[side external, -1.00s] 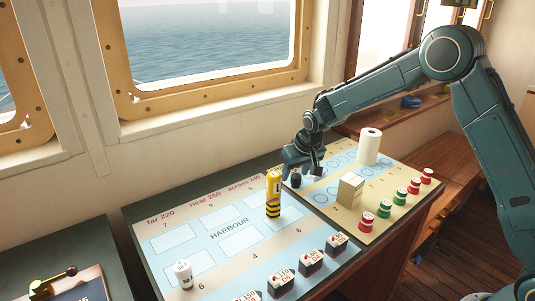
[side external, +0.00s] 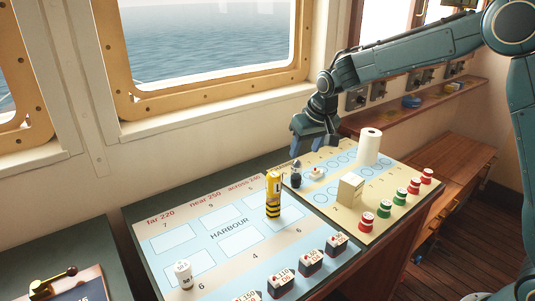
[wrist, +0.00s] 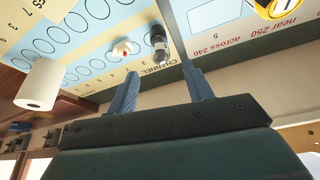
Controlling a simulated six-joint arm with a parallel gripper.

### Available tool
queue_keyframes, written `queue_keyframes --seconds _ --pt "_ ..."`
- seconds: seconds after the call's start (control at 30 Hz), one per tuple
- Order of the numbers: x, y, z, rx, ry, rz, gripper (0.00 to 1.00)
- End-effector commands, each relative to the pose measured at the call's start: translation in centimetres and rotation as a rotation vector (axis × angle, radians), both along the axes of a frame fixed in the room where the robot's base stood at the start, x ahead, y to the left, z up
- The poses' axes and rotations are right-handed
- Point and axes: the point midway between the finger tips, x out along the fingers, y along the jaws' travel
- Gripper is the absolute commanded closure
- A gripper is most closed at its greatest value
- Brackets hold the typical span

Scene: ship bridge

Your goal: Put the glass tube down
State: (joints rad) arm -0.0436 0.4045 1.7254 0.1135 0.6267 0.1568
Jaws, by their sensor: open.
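A small clear-looking tube (wrist: 156,33) stands on the cream board, close to its edge by the CHANNEL lettering, with a dark piece (wrist: 160,50) at it. I cannot tell whether the tube is around the dark piece or on top of it. In the side view the pair shows as a dark upright piece (side external: 296,178) with a paler top. My gripper (side external: 315,146) is above and slightly to the right of it, apart from it. In the wrist view my gripper's two fingers (wrist: 158,88) are spread, with nothing between them.
A small white piece with a red or orange mark (side external: 317,173) lies beside the tube. A white roll (side external: 368,147), a cream box (side external: 350,190) and red and green pieces (side external: 400,195) stand on the cream board. A yellow-black post (side external: 273,195) stands on the blue HARBOUR board (side external: 225,245).

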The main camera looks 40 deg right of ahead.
Motion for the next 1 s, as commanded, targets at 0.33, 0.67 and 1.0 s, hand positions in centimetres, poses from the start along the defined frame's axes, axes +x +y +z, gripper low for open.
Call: queue_keyframes --seconds 0.33,0.67,1.0 --pt "0.0 0.0 0.0 0.000 0.000 0.000 0.49" --pt "-0.7 0.0 0.8 0.001 -0.003 0.004 0.49" --pt "-6.4 -0.1 5.5 0.005 -0.023 0.034 0.49"
